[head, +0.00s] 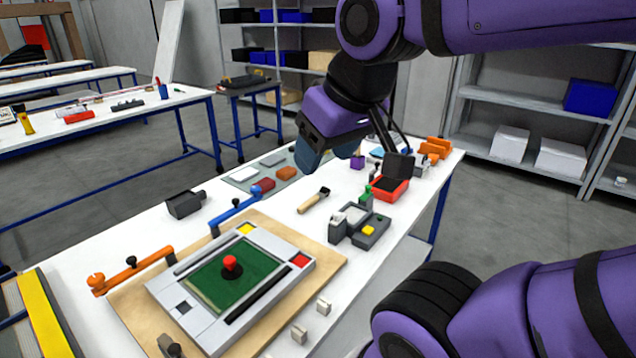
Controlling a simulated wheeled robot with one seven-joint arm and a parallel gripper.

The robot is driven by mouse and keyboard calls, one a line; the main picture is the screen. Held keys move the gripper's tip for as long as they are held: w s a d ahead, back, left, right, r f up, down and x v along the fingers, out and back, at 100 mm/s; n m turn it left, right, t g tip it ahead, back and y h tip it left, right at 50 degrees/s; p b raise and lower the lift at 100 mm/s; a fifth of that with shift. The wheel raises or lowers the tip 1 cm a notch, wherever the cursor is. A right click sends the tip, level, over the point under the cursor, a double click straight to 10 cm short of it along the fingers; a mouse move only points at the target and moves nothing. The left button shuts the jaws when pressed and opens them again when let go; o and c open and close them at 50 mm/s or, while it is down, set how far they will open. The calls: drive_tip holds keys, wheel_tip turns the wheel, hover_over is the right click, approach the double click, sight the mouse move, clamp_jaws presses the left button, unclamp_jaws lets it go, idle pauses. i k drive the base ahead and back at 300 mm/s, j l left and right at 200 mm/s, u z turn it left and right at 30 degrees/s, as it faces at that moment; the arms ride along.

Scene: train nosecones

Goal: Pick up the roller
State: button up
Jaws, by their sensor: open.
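A short tool with a tan handle and a dark head (313,201) lies on the white table, right of the board with the green panel. It looks like the roller, but it is too small to be certain. My gripper (329,159) is open and empty, with its blue fingers apart and pointing down. In the picture it is just above the tool, clear of it; the exact height cannot be told.
A grey frame with a green panel and red knob (231,264) sits on a wooden board, with blue (236,207) and orange (130,271) clamp arms. Grey boxes (359,226), a red open box (390,188) and a mat with small blocks (244,185) surround the tool.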

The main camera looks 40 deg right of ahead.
sight(324, 191)
drive_tip(key=l, duration=0.75)
drive_tip(key=l+u, duration=0.25)
drive_tip(key=l, duration=0.8)
drive_tip(key=l+u, duration=0.25)
drive_tip(key=l, duration=0.75)
drive_tip(key=u, duration=0.95)
